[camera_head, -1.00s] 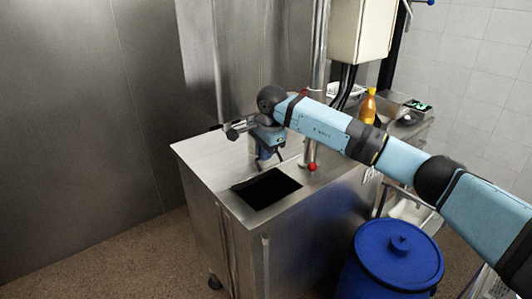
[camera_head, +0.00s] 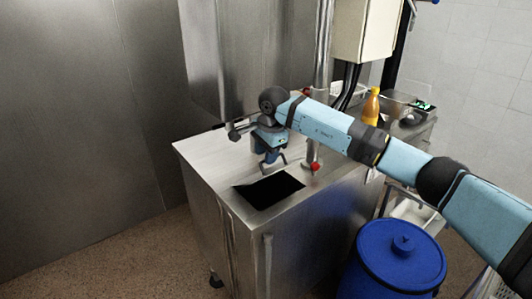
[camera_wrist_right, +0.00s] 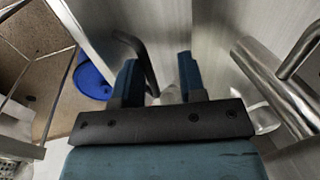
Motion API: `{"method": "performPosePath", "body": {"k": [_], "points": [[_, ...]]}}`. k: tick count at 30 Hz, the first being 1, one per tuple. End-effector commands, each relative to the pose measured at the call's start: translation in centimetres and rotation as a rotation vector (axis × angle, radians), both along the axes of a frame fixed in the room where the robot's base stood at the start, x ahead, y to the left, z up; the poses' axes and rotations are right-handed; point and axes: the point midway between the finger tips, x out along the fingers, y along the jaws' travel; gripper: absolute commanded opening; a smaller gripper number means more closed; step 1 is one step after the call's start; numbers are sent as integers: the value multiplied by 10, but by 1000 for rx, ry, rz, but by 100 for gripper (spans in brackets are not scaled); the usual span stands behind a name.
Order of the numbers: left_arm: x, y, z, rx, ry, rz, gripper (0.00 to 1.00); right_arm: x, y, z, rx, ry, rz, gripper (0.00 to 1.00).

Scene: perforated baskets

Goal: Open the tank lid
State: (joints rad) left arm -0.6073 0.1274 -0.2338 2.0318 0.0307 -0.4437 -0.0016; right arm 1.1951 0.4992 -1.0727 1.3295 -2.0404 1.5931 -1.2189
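A stainless steel cabinet (camera_head: 235,215) has a flat top with a dark square panel or opening (camera_head: 268,190); I cannot tell which, nor make out a separate tank lid there. My right gripper (camera_head: 272,163) points down just behind the dark square, close above the top. In the right wrist view the gripper (camera_wrist_right: 160,80) is open, its two blue fingers spread. A dark bent bar (camera_wrist_right: 147,62), like a handle, passes between the fingers near the left one. I cannot tell if they touch. My left gripper is not in view.
A blue barrel with a knobbed lid (camera_head: 400,255) stands on the floor to the right of the cabinet. A vertical steel pipe (camera_head: 322,60) and a red knob (camera_head: 315,167) are beside the gripper. An orange bottle (camera_head: 371,105) stands behind my right arm.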

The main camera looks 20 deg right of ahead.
Motion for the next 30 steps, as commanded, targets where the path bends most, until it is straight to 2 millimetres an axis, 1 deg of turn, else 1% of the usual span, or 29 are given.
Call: {"method": "performPosePath", "body": {"k": [5, 8, 11, 18, 21, 24, 27, 30], "points": [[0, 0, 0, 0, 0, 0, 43, 0, -1, 3, 0, -3, -1, 36], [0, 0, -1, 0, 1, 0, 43, -1, -1, 11, 1, -4, 0, 36], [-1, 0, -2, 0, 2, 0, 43, -4, -2, 27, 0, -5, 1, 36], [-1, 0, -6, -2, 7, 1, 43, -14, -6, 82, 0, -5, 1, 36], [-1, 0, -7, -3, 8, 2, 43, -19, -7, 102, 0, -4, 1, 36], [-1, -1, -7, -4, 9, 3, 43, -22, -8, 118, 0, -2, 0, 36], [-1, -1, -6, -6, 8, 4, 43, -24, -9, 128, 0, -2, 0, 36], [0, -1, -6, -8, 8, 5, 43, -25, -9, 134, -1, -1, 0, 36]]}}
